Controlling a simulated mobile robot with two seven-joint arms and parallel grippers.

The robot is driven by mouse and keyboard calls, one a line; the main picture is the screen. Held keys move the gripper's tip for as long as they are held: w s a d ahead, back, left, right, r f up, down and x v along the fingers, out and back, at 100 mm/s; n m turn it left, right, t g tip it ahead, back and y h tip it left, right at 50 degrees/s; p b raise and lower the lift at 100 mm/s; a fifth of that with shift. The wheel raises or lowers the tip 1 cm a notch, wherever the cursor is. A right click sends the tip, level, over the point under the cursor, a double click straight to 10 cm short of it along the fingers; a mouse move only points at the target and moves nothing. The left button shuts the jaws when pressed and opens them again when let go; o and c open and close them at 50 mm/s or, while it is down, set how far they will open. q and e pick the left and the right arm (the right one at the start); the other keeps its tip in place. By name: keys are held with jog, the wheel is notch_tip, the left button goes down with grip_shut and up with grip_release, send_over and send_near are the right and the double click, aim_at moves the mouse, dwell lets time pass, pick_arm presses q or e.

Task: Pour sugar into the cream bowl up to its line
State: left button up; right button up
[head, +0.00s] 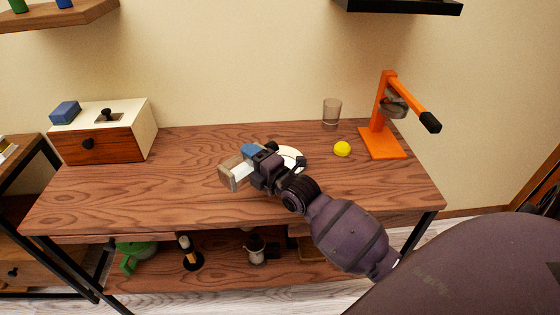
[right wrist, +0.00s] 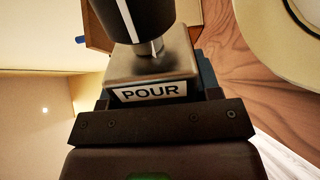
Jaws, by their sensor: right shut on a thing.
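In the right wrist view this container (right wrist: 150,62) bears a white label reading POUR. I cannot tell how full it is. The cream bowl (head: 293,153) stands on the table just behind and right of the gripper, which partly hides it. In the right wrist view the bowl (right wrist: 250,40) is at the upper right, apart from the container, with a dark line showing inside its rim. My left gripper is not in view.
A yellow ball (head: 342,149), a clear glass (head: 332,111) and an orange press stand (head: 382,140) are at the back right. A white and wooden drawer box (head: 103,137) with a blue block (head: 65,112) stands back left. The table's left front is clear.

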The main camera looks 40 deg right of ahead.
jog(key=shift+m, duration=0.4)
dwell(0.8)
jog(key=shift+d+m+p, duration=0.1)
jog(key=shift+m+p, duration=0.25)
jog(key=shift+m, duration=0.05)
dwell(0.6)
jog(key=shift+r+m, duration=0.15)
jog(key=shift+m, duration=0.15)
dwell(0.6)
jog(key=shift+d+r+m+p, duration=0.15)
jog(key=shift+r+m+p, duration=0.2)
jog(key=shift+m+p, duration=0.25)
dwell(1.4)
